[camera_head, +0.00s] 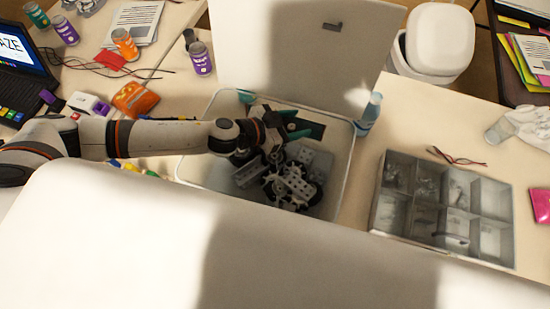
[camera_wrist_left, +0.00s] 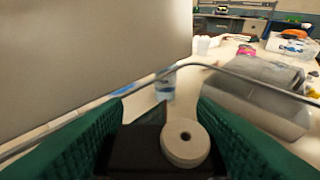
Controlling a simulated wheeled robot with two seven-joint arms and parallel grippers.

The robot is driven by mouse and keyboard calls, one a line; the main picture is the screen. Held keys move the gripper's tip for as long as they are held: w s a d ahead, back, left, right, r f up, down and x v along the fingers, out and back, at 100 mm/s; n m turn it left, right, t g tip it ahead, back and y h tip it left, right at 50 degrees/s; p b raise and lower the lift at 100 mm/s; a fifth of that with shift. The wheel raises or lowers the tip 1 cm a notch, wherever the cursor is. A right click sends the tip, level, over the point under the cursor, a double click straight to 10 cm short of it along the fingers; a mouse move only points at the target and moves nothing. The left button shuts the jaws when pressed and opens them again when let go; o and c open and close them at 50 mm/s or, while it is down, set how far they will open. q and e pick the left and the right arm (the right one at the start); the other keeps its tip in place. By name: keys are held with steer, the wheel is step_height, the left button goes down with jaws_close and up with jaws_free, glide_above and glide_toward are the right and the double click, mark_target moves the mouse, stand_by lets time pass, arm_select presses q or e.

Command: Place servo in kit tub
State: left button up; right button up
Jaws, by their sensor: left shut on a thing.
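The servo, a black block (camera_wrist_left: 138,150) with a round white horn, sits between the two green ridged fingers of my left gripper (camera_wrist_left: 160,140) in the left wrist view. My left gripper (camera_head: 290,122) is shut on it. In the head view this gripper is over the back part of the kit tub (camera_head: 346,172), inside its rim as seen from above. The tub's lid stands up behind it. The tub holds grey perforated brackets and black wheels (camera_head: 292,185). The servo is hard to make out in the head view. My right gripper is not in view.
The raised lid (camera_head: 300,45) walls off the back. A blue-labelled bottle (camera_head: 369,112) stands just right of the tub. A grey divided tray (camera_head: 445,205) with small parts lies farther right. Cans, an orange pouch (camera_head: 136,98) and a laptop (camera_head: 22,65) crowd the left.

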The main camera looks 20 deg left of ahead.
arm_select(q)
steer(key=b, duration=0.1)
glide_above(291, 149)
step_height(291, 149, down, 6)
steer(key=shift+r, duration=0.15)
steer(key=shift+f+b, duration=0.8)
steer(key=shift+f, duration=1.15)
steer(key=shift+f, duration=0.1)
steer(key=shift+f, duration=0.15)
steer(key=o, duration=1)
steer(key=shift+c, duration=0.2)
